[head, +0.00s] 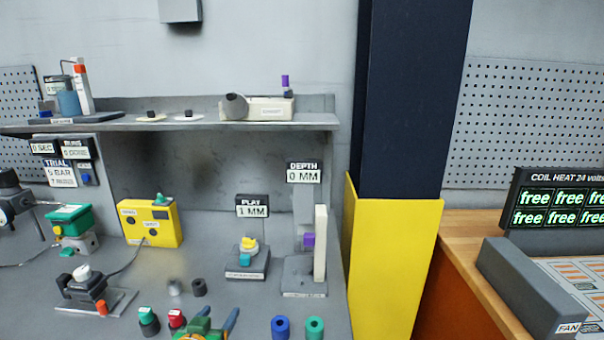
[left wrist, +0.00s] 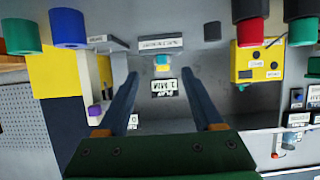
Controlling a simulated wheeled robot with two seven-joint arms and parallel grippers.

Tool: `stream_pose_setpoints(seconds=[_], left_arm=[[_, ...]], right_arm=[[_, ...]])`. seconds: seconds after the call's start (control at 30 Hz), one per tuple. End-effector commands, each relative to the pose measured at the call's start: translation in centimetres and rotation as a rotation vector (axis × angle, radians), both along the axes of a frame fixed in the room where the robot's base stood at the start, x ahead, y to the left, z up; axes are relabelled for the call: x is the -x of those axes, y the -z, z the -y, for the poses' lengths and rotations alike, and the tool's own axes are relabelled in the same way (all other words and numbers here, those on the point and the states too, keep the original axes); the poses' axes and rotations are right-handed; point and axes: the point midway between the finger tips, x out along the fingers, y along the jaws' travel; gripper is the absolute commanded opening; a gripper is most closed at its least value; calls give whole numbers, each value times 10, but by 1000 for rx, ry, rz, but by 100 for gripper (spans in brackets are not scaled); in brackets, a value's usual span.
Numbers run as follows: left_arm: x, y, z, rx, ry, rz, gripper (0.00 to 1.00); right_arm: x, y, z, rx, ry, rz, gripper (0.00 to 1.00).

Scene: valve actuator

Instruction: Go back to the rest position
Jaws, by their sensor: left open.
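My left gripper (head: 217,318) shows at the bottom edge of the head view, green with blue-grey fingers. In the left wrist view its fingers (left wrist: 159,78) stand well apart with nothing between them. It is low over the front of the grey bench (head: 240,325), between a red-topped cylinder (head: 177,319) and a blue cylinder (head: 280,327). I cannot tell its exact height above the bench. My right gripper is not in view.
A teal cylinder (head: 314,328) stands beside the blue one. The PLAY gauge block (head: 247,262), DEPTH stand (head: 320,245) and yellow box (head: 150,222) stand behind. A shelf (head: 200,122) crosses above them. A yellow-based column (head: 390,260) stands right of the bench.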

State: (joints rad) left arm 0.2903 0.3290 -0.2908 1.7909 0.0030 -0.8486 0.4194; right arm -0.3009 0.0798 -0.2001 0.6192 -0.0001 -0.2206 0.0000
Motion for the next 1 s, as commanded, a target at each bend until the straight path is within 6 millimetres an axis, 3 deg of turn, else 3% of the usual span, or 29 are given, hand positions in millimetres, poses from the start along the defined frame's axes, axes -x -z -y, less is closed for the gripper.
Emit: stream_pose_setpoints(seconds=[0.27, 0.47, 0.7, 1.0], left_arm=[[39, 38, 7, -20, 10, -131, 68], [82, 70, 11, -41, 22, -265, 68], [160, 109, 14, -74, 48, -486, 68], [268, 132, 12, -107, 92, -774, 68]], right_arm=[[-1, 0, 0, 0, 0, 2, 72], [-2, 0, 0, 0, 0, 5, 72], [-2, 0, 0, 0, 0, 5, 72], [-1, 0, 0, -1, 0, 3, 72]])
